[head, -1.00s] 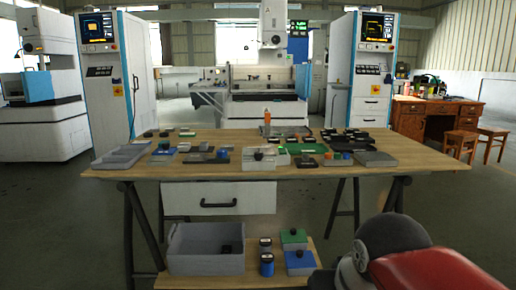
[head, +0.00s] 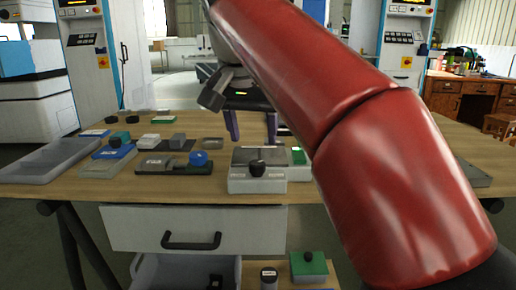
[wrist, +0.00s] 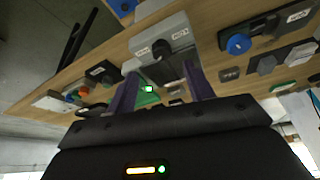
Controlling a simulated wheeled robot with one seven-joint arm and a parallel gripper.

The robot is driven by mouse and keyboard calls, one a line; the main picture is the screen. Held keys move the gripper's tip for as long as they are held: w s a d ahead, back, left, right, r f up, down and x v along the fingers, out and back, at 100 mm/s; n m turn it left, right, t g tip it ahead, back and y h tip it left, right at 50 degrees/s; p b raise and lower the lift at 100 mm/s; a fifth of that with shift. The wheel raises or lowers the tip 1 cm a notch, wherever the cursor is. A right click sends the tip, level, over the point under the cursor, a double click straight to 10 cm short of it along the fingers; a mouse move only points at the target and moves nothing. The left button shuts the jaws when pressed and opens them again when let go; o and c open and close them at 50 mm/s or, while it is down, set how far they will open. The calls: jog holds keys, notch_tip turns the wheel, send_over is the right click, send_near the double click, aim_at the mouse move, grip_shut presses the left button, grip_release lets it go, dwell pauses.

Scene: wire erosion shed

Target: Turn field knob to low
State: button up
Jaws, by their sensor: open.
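A light grey box with a black knob (head: 257,168) stands near the table's front edge, right of the middle drawer's handle. The knob also shows in the wrist view (wrist: 162,48), with a small white label on either side. The lettering is too blurred to read surely, so I cannot confirm that it is the field knob. My gripper (head: 251,128) is open and empty, its two purple fingers pointing down just beyond the box. In the wrist view the fingers (wrist: 160,76) are spread on either side of the knob's line, apart from it.
A blue knob (head: 198,159) on a dark base stands to the left. A grey tray (head: 40,168) lies at the far left. A green-topped block (head: 298,156) is close on the right. My red arm hides the table's right part. A drawer (head: 200,228) hangs below.

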aim_at(257, 163)
jog(key=b+x, duration=0.2)
jog(key=x, duration=0.5)
jog(key=shift+w+f+b, duration=0.25)
jog(key=shift+w+b, duration=0.05)
jog(key=shift+b, duration=0.1)
jog(key=c, duration=1)
jog(key=shift+o, duration=0.2)
